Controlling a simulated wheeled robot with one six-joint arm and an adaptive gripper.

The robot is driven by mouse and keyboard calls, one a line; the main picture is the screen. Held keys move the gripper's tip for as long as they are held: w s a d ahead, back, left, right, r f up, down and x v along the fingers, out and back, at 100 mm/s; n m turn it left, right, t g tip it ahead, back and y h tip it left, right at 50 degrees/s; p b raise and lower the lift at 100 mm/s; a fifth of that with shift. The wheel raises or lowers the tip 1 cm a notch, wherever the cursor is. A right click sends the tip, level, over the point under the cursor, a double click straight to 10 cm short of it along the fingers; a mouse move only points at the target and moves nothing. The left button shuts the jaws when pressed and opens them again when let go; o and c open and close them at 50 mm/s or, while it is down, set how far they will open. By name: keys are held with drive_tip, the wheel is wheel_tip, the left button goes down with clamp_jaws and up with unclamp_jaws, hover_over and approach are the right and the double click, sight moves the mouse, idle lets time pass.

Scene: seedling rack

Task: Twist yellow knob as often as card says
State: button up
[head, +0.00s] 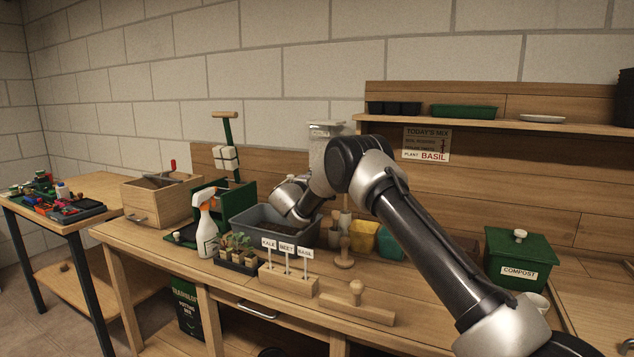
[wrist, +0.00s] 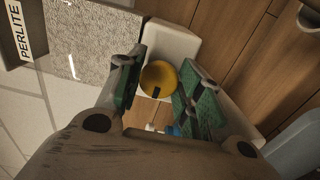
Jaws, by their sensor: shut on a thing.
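The yellow knob (wrist: 158,77) sits between the green-padded fingers of my gripper (wrist: 161,79) in the wrist view. A dark mark shows on its face. My gripper is shut on it. The knob is beside a clear bin of white grains labelled PERLITE (wrist: 88,38). That bin (head: 322,145) stands against the back wall in the head view, where my arm hides its lower part, the knob and my fingers. The card (head: 426,144) on the shelf's back board reads TODAY'S MIX and PLANT BASIL. Its middle lines are too small to read.
A grey soil tub (head: 240,221) stands below my wrist. A spray bottle (head: 206,232), a seedling tray (head: 233,265) and a label block (head: 288,283) stand on the bench in front. A green compost bin (head: 519,263) is at the right.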

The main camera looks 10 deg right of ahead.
drive_tip(key=shift+f, duration=0.1)
drive_tip(key=o, duration=1)
drive_tip(key=v, duration=0.7)
drive_tip(key=shift+s+a, duration=0.15)
drive_tip(key=shift+s, duration=0.05)
